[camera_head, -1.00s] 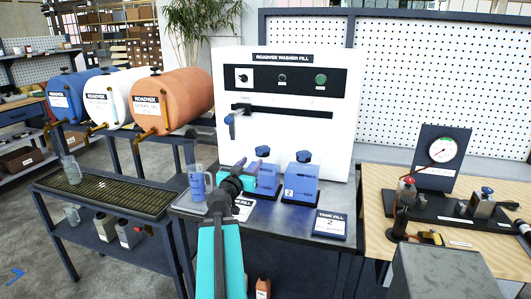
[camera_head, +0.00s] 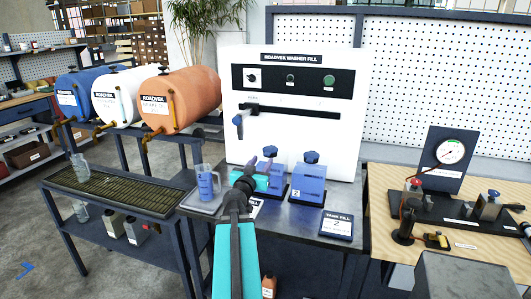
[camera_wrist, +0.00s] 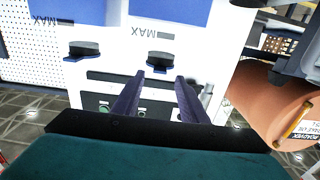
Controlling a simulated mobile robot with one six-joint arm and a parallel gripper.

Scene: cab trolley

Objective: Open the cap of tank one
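Two washer tanks stand side by side on the dark bench. Tank one (camera_head: 279,176) is the left one, partly hidden behind my gripper; tank two (camera_head: 310,187) is right of it, with a blue cap (camera_head: 312,157). The wrist view is upside down: tank one's dark cap (camera_wrist: 160,60) appears on the tank near the middle, and tank two's cap (camera_wrist: 83,49) left of it. My gripper (camera_wrist: 159,77) is open and empty. Its two fingertips point at tank one's cap, one on either side, with the cap apparently just beyond them. Contact cannot be told.
The white washer fill panel (camera_head: 292,135) stands behind the tanks, with a blue-handled lever (camera_head: 239,126). A measuring jug (camera_head: 205,182) stands left of my gripper. A tank fill sign (camera_head: 336,226) lies front right. Coloured drums (camera_head: 180,98) are at left.

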